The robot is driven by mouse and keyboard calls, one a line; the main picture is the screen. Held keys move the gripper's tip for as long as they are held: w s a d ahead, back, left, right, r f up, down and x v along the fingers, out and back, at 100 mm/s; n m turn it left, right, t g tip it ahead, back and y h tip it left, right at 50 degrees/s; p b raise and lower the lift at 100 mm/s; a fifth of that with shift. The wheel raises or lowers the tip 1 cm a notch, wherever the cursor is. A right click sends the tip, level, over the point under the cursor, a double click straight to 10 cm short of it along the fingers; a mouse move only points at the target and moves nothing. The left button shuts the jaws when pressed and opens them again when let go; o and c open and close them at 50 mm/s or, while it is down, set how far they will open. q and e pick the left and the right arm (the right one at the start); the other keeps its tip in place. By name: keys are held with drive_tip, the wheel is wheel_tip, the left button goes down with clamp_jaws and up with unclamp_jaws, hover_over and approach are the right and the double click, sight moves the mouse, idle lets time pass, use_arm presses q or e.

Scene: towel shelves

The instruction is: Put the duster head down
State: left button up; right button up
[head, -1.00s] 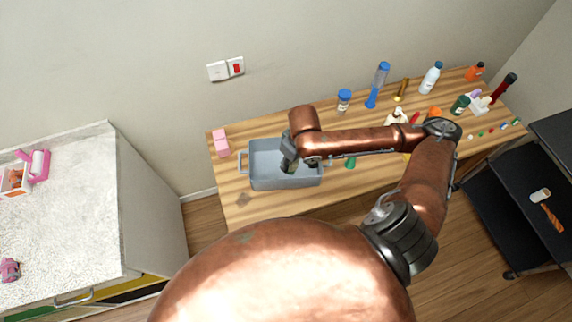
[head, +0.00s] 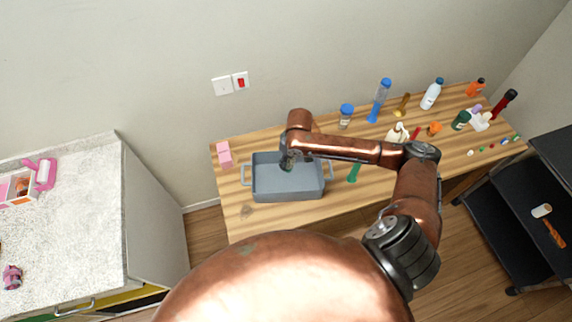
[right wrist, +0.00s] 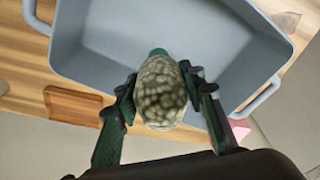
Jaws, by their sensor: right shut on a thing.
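The duster head (right wrist: 160,92) is a rounded, speckled grey-green piece with a dark green tip. My right gripper (right wrist: 165,100) is shut on it, with one finger on each side. In the head view my right gripper (head: 288,163) is over the back part of a grey bin (head: 288,196) on the wooden table; the duster head is hardly visible there. In the right wrist view the bin lies beyond the duster head, and I cannot tell the height between them. My left gripper is not in view.
Pink blocks (head: 224,153) stand left of the bin, and a green object (head: 354,172) lies to its right. Several bottles, including a clear blue-capped one (head: 379,101), stand along the table's back right. A dark cart (head: 500,215) stands at the right.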

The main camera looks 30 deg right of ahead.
drive_tip(key=shift+w+f, duration=0.95)
drive_tip(key=shift+f, duration=0.2)
wheel_tip(320, 180, down, 3)
drive_tip(key=shift+r, duration=0.1)
drive_tip(key=o, duration=1.1)
drive_tip(key=shift+o, duration=0.2)
drive_tip(key=r, duration=0.4)
drive_tip(key=s+r, duration=0.1)
drive_tip(key=r, duration=0.3)
drive_tip(key=s+r, duration=0.1)
drive_tip(key=r, duration=0.3)
drive_tip(key=shift+d+p, duration=0.25)
drive_tip(key=shift+p, duration=0.05)
